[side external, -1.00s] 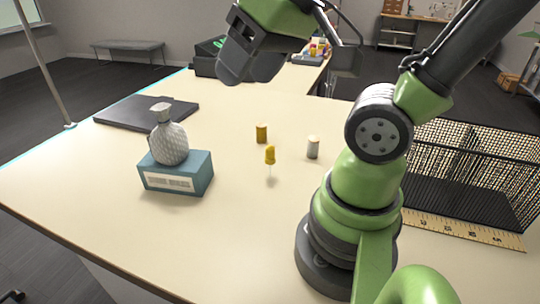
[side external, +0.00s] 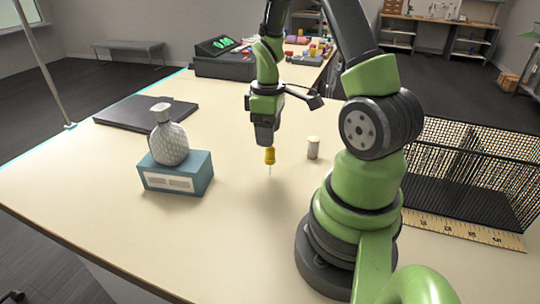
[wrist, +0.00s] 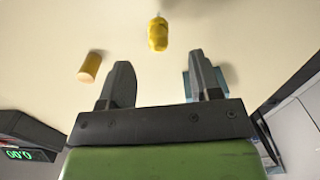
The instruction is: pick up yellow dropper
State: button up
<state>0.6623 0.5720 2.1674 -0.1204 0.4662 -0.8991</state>
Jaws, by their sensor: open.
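A pale spool (side external: 313,148) stands right of the dropper. A mesh basket (side external: 475,165) stands right.

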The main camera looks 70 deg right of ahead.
aim_at(270, 153)
jog(key=shift+s+d+f, duration=0.1)
jog(key=shift+s+f, duration=0.05)
jog(key=shift+f, duration=3.2)
jog(key=c, duration=1)
